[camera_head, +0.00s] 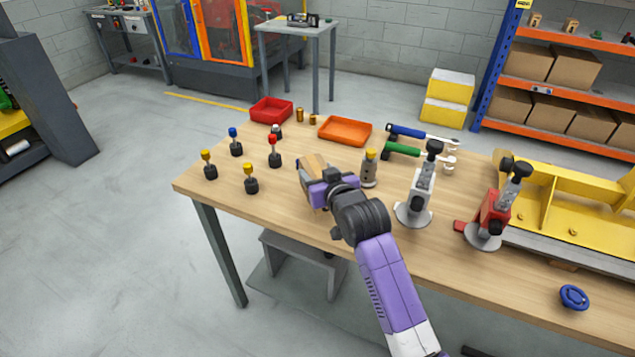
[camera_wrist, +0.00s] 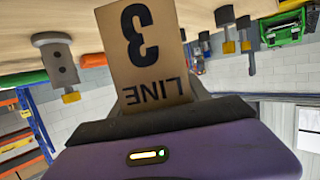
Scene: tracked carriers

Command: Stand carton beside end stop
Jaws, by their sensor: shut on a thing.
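The carton (camera_head: 314,162) is a small tan box near the middle of the table. In the wrist view the carton (camera_wrist: 148,48) fills the upper middle, with "LINE 3" printed in black, upside down in that picture. My purple and black gripper (camera_head: 319,183) is shut on it. The gripper hides much of the carton in the head view, and I cannot tell whether its base touches the table. A grey post with a yellow knob (camera_head: 369,170) stands just right of the carton; it also shows in the wrist view (camera_wrist: 60,64). I cannot tell which thing is the end stop.
Several knobbed pegs (camera_head: 250,179) stand left of the carton on the table (camera_head: 300,221). Red (camera_head: 271,111) and orange (camera_head: 344,131) trays lie behind. Two toggle clamps (camera_head: 416,195) (camera_head: 487,220), wrenches (camera_head: 420,152) and a yellow fixture (camera_head: 570,205) occupy the right.

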